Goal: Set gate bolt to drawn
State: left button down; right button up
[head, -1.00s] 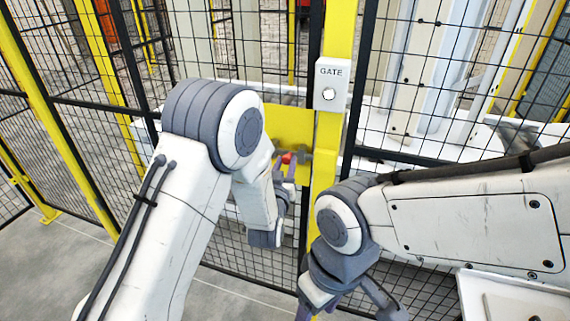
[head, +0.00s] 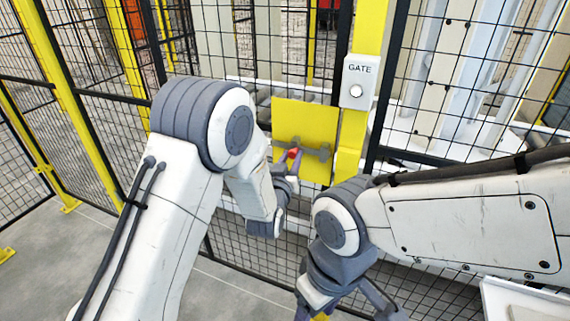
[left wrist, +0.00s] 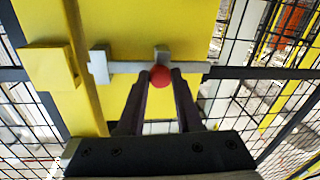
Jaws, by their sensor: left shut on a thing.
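The gate bolt (head: 312,153) is a grey bar lying across a yellow plate (head: 291,115) on the mesh gate. My left gripper (head: 288,160) is shut on its red knob (head: 294,153). In the left wrist view the red knob (left wrist: 160,76) sits between the two dark fingertips (left wrist: 160,80). There the bar ends at a grey guide (left wrist: 98,67), with a gap to a yellow block (left wrist: 50,67) on the post; no bar shows in the gap. My right gripper (head: 343,304) is low in the head view, its fingers spread and partly cut off.
A white box marked GATE (head: 360,82) with a round button is on the yellow post (head: 371,28). Black mesh fence panels with yellow posts stand left and right. A white surface edge (head: 520,297) is at lower right. Grey floor (head: 170,265) lies open at left.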

pick_arm(q)
jog(key=shift+w+a, duration=0.15)
jog(key=shift+a, duration=0.1)
jog(key=c, duration=0.7)
grip_release()
jog(key=shift+o, duration=0.5)
jog(key=shift+a, duration=0.15)
jog(key=shift+d, duration=0.2)
jog(key=shift+s, duration=0.3)
jog(key=b+v, duration=0.3)
jog(key=v, duration=0.7)
